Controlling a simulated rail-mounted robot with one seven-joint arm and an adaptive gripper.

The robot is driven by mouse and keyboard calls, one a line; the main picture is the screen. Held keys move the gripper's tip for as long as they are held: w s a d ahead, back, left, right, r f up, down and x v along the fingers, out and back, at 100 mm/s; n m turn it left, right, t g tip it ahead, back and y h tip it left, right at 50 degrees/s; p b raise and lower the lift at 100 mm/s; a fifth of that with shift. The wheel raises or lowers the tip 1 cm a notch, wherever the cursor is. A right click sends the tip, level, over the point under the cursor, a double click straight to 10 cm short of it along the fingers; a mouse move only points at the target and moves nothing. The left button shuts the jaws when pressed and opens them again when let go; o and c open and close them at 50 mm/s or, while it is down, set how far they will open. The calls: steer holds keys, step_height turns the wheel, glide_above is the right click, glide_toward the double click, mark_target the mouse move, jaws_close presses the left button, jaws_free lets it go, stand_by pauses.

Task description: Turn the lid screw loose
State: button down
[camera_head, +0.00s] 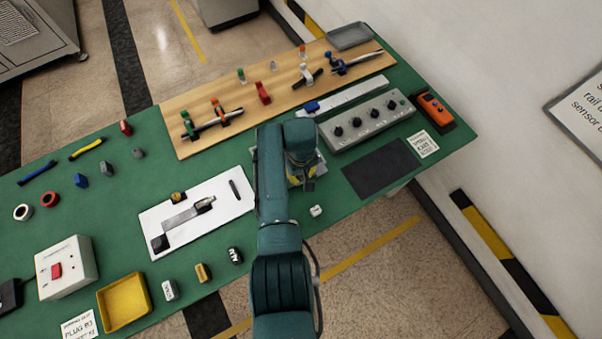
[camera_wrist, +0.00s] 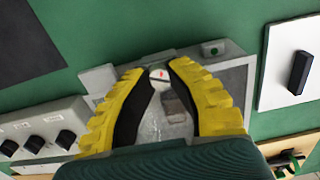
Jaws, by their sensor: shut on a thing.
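The lid screw (camera_wrist: 159,75) is a small round pale head with a red mark, at the upper edge of a grey box (camera_wrist: 238,75) in the wrist view. My gripper (camera_wrist: 156,71) has yellow and black fingers, and their tips are shut around the screw head, one on each side. The lid (camera_wrist: 172,125) lies between the fingers as a grey, worn surface with a darker block on it. In the head view my gripper (camera_head: 303,184) is over the box, and my arm hides the screw and most of the box.
A grey panel with black knobs (camera_head: 365,120) stands close behind right. A dark mat (camera_head: 381,168) lies right of the box, and a white board (camera_head: 165,210) lies left. A small white block (camera_head: 316,211) sits near the front edge. A wooden board (camera_head: 180,140) with clamps is behind.

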steer(key=n, duration=0.5)
steer(key=shift+n, duration=0.3)
steer(key=n, duration=1)
steer(key=shift+n, duration=0.4)
steer(key=n, duration=0.4)
steer(key=shift+n, duration=0.4)
steer(key=c, duration=0.9)
jaws_free()
